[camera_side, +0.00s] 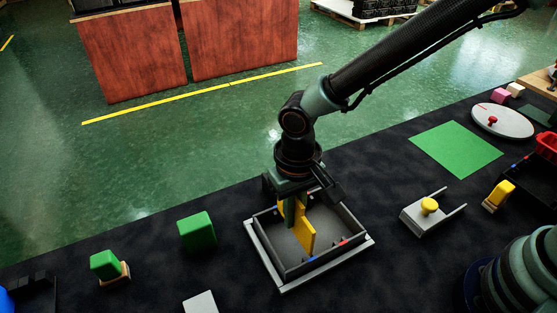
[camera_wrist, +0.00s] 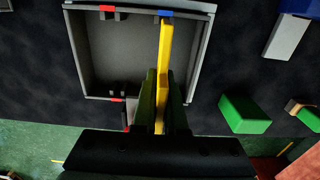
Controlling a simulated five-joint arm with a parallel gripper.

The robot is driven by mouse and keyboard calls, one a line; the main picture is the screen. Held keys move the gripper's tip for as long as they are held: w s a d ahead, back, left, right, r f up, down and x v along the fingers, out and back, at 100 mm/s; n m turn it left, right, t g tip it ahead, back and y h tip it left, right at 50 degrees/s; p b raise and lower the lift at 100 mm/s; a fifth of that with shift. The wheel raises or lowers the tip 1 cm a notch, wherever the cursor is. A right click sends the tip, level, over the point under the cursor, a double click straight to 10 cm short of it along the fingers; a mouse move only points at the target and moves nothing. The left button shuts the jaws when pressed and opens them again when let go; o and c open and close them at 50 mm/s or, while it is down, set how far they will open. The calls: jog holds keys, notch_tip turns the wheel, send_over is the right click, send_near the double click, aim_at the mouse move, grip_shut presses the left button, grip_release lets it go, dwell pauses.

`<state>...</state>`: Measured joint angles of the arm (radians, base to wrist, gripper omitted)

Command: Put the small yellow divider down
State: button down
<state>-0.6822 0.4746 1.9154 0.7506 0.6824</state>
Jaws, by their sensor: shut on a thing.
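My gripper (camera_side: 292,208) is shut on a yellow divider (camera_side: 306,234), a thin upright plate. It holds the divider over or inside a grey open tray (camera_side: 262,257). In the wrist view, my gripper's green fingers (camera_wrist: 162,98) clasp the divider (camera_wrist: 164,62), which runs lengthwise across the tray (camera_wrist: 84,58). The divider's far end is at the blue mark (camera_wrist: 165,14) on the tray wall, right of the red mark (camera_wrist: 107,8). Small dark slot pieces stand inside the walls by the red marks. I cannot tell whether the divider touches the tray floor.
Green blocks (camera_side: 197,231) stand left of the tray. A grey bracket with a yellow knob (camera_side: 429,206), a yellow block (camera_side: 499,193), a green mat (camera_side: 456,154) and a round white plate (camera_side: 502,121) lie to the right. Dark table is bare between them.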

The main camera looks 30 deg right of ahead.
jog(key=shift+f, duration=1.95)
jog(key=c, duration=1)
grip_release()
jog(key=shift+f, duration=0.1)
jog(key=shift+o, duration=0.2)
notch_tip(320, 180, up, 12)
jog(key=shift+f, duration=0.1)
jog(key=shift+d+r, duration=0.1)
jog(key=shift+r, duration=0.2)
jog(key=s+d+r+t, duration=0.1)
jog(key=d+r, duration=0.4)
jog(key=d, duration=0.7)
jog(key=s+d+r+t, duration=0.1)
jog(key=d+r+t, duration=0.3)
jog(key=d, duration=0.9)
jog(key=shift+s+d+r+t, duration=0.15)
jog(key=shift+s+r+t, duration=0.2)
jog(key=shift+r, duration=0.25)
